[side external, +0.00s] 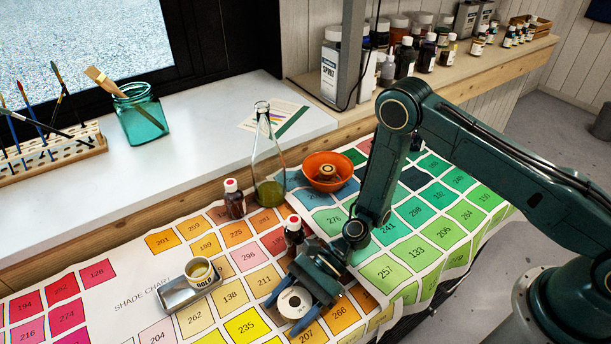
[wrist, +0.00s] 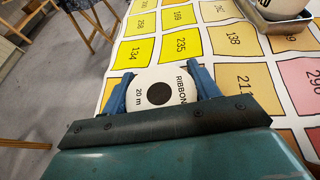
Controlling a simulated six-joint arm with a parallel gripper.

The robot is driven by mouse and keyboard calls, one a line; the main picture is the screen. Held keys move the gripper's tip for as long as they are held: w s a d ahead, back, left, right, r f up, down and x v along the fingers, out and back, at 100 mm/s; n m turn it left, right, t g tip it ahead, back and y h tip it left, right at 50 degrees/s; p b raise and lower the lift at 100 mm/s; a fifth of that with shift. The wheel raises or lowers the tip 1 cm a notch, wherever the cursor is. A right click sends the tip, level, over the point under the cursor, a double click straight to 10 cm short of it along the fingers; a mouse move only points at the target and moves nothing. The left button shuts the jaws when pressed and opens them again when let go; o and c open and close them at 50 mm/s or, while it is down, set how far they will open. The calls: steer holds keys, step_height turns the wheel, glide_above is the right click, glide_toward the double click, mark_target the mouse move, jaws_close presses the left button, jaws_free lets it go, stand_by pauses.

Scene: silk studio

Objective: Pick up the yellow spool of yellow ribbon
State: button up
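A round spool (side external: 294,302) with a white face sits between the fingers of my gripper (side external: 288,311), over the shade chart. In the wrist view the spool (wrist: 160,94) shows its face, printed "RIBBON" and "20 m", around a dark centre hole. The blue fingers of my gripper (wrist: 161,88) stand on either side of it, very close to its rim. I cannot tell whether they press on it. The ribbon's colour is not clear, and the spool's near edge is hidden behind the gripper body.
A red-capped dark bottle (side external: 294,234) stands right behind my gripper. A metal tray (side external: 178,297) with a small "GOLD" pot (side external: 201,272) is to the left. A second bottle (side external: 234,199), a glass flask (side external: 268,165) and an orange bowl (side external: 330,184) stand farther back.

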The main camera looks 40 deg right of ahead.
mark_target(288, 307)
steer(key=c, duration=0.4)
steer(key=shift+r, duration=0.15)
step_height(288, 307, up, 20)
steer(key=shift+f, duration=0.15)
stand_by(0.7)
stand_by(0.5)
